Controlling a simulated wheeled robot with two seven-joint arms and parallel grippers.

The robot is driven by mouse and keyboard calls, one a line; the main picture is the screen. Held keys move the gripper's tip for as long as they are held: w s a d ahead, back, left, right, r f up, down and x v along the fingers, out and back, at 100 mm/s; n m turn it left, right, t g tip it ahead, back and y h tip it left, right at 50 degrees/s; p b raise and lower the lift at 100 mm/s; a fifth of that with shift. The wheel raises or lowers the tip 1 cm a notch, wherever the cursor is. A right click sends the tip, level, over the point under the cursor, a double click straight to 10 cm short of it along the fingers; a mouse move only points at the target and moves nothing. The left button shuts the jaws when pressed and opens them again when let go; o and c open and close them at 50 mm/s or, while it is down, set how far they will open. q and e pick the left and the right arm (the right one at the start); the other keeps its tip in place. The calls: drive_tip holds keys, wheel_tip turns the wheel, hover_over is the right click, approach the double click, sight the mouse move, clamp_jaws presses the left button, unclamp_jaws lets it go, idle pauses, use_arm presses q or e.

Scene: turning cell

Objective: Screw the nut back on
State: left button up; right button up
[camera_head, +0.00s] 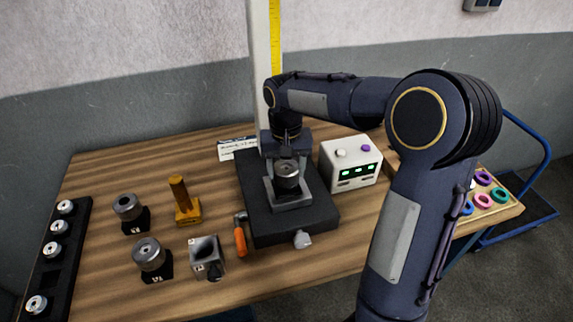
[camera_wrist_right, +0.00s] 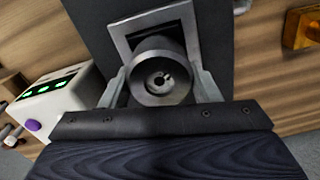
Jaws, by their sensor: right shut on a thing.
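A round grey metal nut (camera_head: 287,169) sits upright in the square metal holder (camera_head: 292,202) on the black base plate (camera_head: 258,225). The nut's top face shows a central hole with a dark, notched shape inside. How far the nut is on its thread is hidden. My left gripper is in neither view.
A white box with green displays (camera_head: 350,164) stands right of the plate. An orange-handled tool (camera_head: 240,240), an amber stand (camera_head: 186,205), a grey block (camera_head: 206,256) and two round parts on black stands (camera_head: 150,258) are at left. A tray of coloured rings (camera_head: 490,197) is at right.

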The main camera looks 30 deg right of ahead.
sight(285, 171)
drive_tip(key=shift+s+a+m, duration=0.2)
drive_tip(key=shift+a+m, duration=0.2)
drive_tip(key=shift+m, duration=0.1)
drive_tip(key=o, duration=1.1)
drive_tip(key=shift+s+a+r, duration=0.1)
drive_tip(key=shift+a, duration=0.15)
drive_tip(key=shift+o, duration=0.2)
drive_tip(key=shift+d, duration=0.25)
wheel_tip(285, 171, up, 7)
drive_tip(key=shift+a+r, duration=0.1)
drive_tip(key=shift+r, duration=0.1)
drive_tip(key=shift+s+r, duration=0.2)
drive_tip(key=s+a+f+n+t+y, duration=0.1)
drive_tip(key=s+a+f+t, duration=0.1)
drive_tip(key=s, duration=0.5)
drive_tip(key=s+a+f+n+t+y, duration=0.1)
drive_tip(key=s+a+f, duration=0.1)
drive_tip(key=s, duration=0.5)
drive_tip(key=s+a+f+n+t+y, duration=0.1)
drive_tip(key=s+a+f+n+t, duration=0.1)
drive_tip(key=s, duration=0.5)
drive_tip(key=shift+s+a+t+y, duration=0.3)
drive_tip(key=shift+y, duration=0.1)
